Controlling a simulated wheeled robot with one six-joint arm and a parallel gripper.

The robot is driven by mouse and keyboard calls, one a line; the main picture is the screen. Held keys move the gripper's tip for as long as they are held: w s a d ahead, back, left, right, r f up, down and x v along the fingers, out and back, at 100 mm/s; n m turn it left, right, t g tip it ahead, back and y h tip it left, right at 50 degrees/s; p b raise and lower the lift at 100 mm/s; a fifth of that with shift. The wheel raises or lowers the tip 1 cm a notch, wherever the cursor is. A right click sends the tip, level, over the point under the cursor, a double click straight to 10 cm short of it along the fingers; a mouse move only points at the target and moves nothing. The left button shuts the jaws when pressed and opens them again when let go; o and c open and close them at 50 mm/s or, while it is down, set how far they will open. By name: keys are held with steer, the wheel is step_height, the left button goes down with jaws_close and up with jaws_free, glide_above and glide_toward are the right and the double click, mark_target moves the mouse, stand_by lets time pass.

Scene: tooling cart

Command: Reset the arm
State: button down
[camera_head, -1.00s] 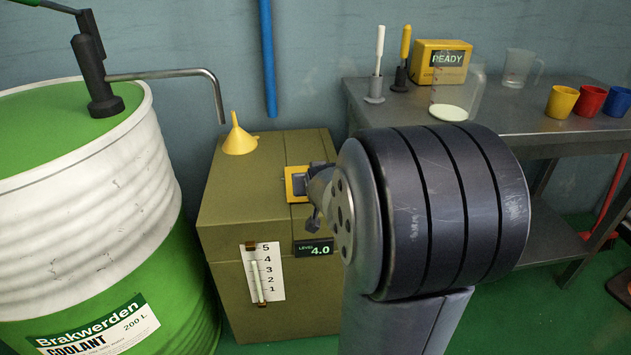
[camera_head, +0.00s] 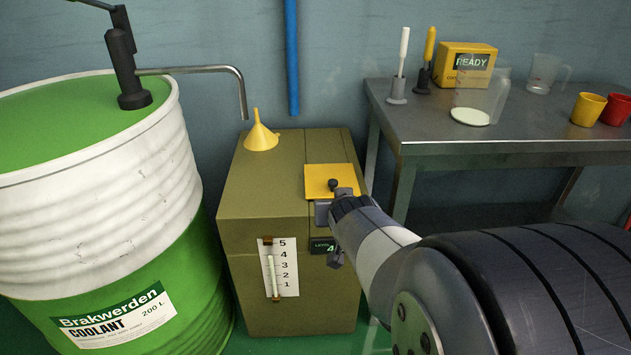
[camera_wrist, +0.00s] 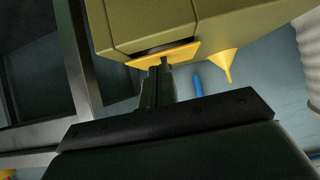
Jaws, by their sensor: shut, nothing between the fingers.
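My gripper (camera_wrist: 160,75) shows in the wrist view as a dark, narrow shape with its fingers together and nothing held. Its tips appear close to the yellow square plate (camera_wrist: 165,52) on the olive cabinet; I cannot tell whether they touch. In the head view my arm reaches in from the lower right, and its wrist end stands in front of the cabinet (camera_head: 262,195). The yellow plate (camera_head: 322,172) lies on the cabinet top, with a small dark knob-like shape before it. The fingertips are hard to make out there.
A green and white coolant drum (camera_head: 100,210) with a pump spout stands at left. A yellow funnel (camera_head: 261,135) sits on the cabinet top. A level gauge (camera_head: 279,268) is on its front; the display (camera_head: 322,246) is partly hidden. A metal table (camera_head: 440,130) holds cups and jugs.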

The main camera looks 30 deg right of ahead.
stand_by(0.3)
step_height(320, 180, up, 4)
steer(key=p, duration=0.3)
glide_above(332, 180)
steer(key=s+a, duration=0.2)
steer(key=s, duration=0.2)
steer(key=f, duration=0.1)
steer(key=b, duration=0.1)
steer(key=w+f, duration=0.1)
steer(key=shift+d+f+b, duration=0.35)
steer(key=shift+b, duration=0.05)
steer(key=shift+s+f, duration=0.1)
steer(key=shift+f, duration=0.3)
steer(key=shift+r, duration=0.1)
